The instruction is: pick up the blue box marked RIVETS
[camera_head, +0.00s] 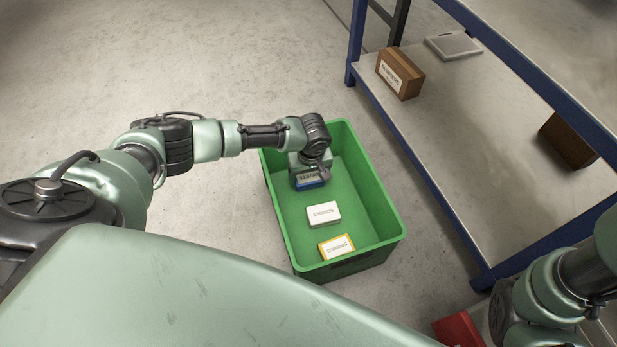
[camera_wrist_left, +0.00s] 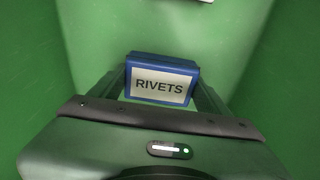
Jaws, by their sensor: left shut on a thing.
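The blue box marked RIVETS (camera_wrist_left: 160,80) is between the two fingers of my left gripper (camera_wrist_left: 162,95) in the left wrist view, its white label facing the camera. In the head view the blue box (camera_head: 311,182) shows partly under my left gripper (camera_head: 308,170), inside the far end of the green crate (camera_head: 386,214). The gripper is shut on the box. I cannot tell whether the box touches the crate floor. Part of my right arm shows at the lower right of the head view, but its gripper does not.
A white box (camera_head: 324,214) and a yellow box with a white label (camera_head: 336,247) lie in the crate's near half. A blue-framed shelf to the right holds brown boxes (camera_head: 400,73) and a grey flat thing (camera_head: 453,46). A red thing (camera_head: 458,330) is at the lower right. Floor left of the crate is clear.

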